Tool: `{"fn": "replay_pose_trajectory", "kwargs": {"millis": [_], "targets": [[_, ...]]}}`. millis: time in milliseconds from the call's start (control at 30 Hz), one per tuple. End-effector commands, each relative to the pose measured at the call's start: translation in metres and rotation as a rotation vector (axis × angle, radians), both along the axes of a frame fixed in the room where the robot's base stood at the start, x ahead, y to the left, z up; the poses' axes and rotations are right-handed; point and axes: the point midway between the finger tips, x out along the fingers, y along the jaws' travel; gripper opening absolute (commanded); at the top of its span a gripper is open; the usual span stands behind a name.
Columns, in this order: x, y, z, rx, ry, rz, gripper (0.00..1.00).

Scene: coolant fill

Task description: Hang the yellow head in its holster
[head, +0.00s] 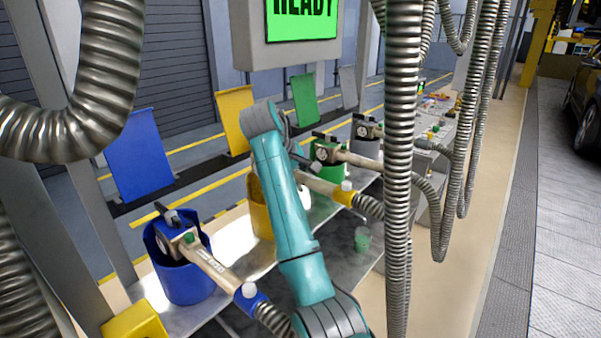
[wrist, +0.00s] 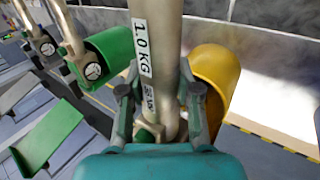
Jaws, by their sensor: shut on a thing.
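The yellow head shows in the head view as a tan handle with a yellow collar (head: 346,191), its metal hose running off to the right. In the wrist view its beige tube (wrist: 156,40) with a weight label runs between my fingers. My gripper (wrist: 158,100) is shut on this tube. In the head view my arm hides most of the gripper and the nozzle end. The yellow holster (head: 258,206) stands behind my arm; in the wrist view the yellow holster (wrist: 215,75) is right beside and behind the tube. I cannot tell whether the nozzle end is inside it.
The blue head (head: 190,248) sits in the blue holster (head: 183,280) at left. A green head (head: 330,150) sits in the green holster (head: 335,187) behind. Hanging metal hoses (head: 398,150) cross the right side.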

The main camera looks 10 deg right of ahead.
Motion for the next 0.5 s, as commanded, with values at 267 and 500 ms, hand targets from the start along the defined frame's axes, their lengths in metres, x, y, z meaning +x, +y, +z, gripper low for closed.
{"fn": "replay_pose_trajectory", "kwargs": {"millis": [267, 500], "targets": [[0.000, 0.000, -0.020, 0.000, 0.001, -0.001, 0.00], [0.000, 0.000, -0.027, 0.001, 0.001, 0.000, 0.00]]}}
